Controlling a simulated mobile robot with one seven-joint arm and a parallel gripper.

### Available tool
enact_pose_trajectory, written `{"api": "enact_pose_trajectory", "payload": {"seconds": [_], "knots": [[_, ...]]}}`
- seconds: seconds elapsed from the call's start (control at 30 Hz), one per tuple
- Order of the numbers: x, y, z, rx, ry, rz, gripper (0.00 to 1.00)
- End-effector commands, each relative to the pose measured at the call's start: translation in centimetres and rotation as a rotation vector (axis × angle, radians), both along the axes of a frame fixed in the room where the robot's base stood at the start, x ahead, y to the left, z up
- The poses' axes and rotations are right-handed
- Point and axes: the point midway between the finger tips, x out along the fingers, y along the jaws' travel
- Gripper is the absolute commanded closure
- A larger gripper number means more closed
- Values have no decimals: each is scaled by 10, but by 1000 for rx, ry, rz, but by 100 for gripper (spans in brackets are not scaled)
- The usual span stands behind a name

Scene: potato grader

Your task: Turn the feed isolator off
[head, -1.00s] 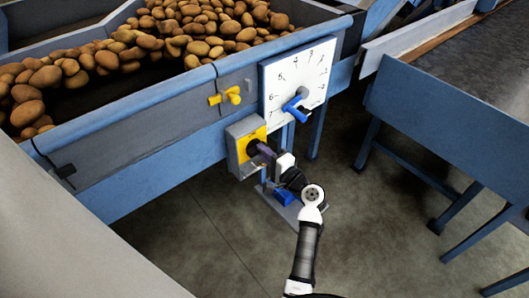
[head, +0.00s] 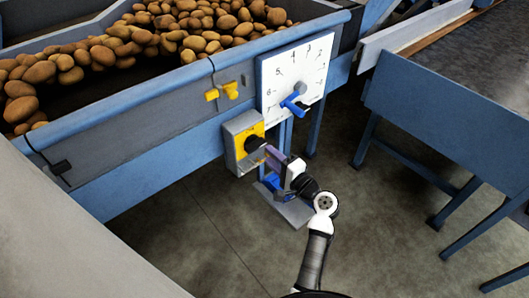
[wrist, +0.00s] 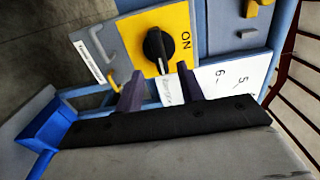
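The feed isolator is a grey box (head: 234,153) with a yellow plate (head: 256,131) and a black rotary knob, on the blue machine's side. In the wrist view the black knob (wrist: 158,50) sits on the yellow plate (wrist: 126,29). Its long grip runs up and down in the picture, with the word ON to its right; the grip does not point at ON. My gripper (wrist: 159,88) is open and empty, its two purple fingers apart, just short of the knob. In the head view my gripper (head: 269,156) is right of the isolator, apart from the knob.
A white dial (head: 306,72) with numbers and a blue handle (head: 295,104) is up and right of the isolator. A yellow latch (head: 222,91) is above it. Potatoes (head: 200,30) fill the hopper. A blue-framed conveyor (head: 440,110) stands right; open floor lies between.

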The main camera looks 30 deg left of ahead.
Motion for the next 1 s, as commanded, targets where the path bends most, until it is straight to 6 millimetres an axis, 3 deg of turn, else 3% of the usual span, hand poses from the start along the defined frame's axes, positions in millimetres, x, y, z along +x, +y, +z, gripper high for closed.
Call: {"api": "enact_pose_trajectory", "payload": {"seconds": [0.2, 0.4, 0.6, 1.0], "knots": [[-16, -49, -3, 0, 1, -4, 62], [-26, -77, -1, 0, 1, -3, 62], [-30, -86, 0, -1, 1, -1, 62], [-30, -86, 0, 0, 1, -1, 62]]}}
